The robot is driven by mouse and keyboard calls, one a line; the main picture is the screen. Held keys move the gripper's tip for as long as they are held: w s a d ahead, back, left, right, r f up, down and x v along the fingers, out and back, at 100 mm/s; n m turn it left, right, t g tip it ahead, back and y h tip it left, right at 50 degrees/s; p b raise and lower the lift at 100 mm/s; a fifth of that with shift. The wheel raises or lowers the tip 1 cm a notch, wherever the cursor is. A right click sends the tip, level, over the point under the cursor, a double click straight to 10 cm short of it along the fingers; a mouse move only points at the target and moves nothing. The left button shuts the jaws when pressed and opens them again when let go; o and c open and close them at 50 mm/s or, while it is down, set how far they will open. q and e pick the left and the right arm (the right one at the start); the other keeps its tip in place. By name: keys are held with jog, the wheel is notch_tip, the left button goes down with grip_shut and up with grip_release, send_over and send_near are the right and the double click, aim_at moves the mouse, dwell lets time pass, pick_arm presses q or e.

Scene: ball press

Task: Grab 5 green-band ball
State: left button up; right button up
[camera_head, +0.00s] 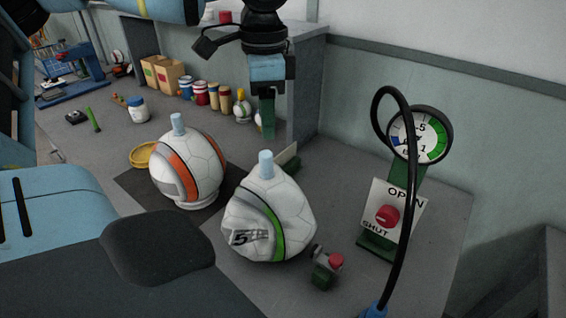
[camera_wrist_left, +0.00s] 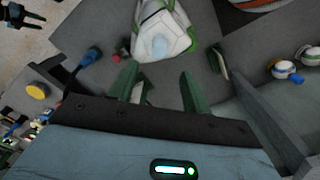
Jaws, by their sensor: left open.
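The green-band ball (camera_head: 265,225) is white, marked 5, with a pale blue peg on top. It is dented and sits on the table near the middle. It also shows at the top of the left wrist view (camera_wrist_left: 178,38). My left gripper (camera_head: 268,118) hangs behind the ball, its jaw end pointing down; one green finger shows in the head view. In the left wrist view its two green fingers (camera_wrist_left: 158,76) are apart, with the ball beyond their tips and nothing held.
An orange-band ball (camera_head: 190,165) stands to the left on a dark mat. A gauge (camera_head: 420,136), black hose (camera_head: 411,190) and OPEN/SHUT panel (camera_head: 393,212) stand to the right. A small red-knobbed valve (camera_head: 326,265) lies close to the ball. A grey partition (camera_head: 306,90) stands behind.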

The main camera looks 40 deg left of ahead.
aim_at(266, 153)
pick_arm(q)
jog(key=shift+s, duration=0.2)
jog(key=shift+s+f, duration=0.2)
jog(key=shift+f, duration=0.6)
jog(key=shift+w+f, duration=0.15)
jog(key=shift+f, duration=2.9)
grip_shut()
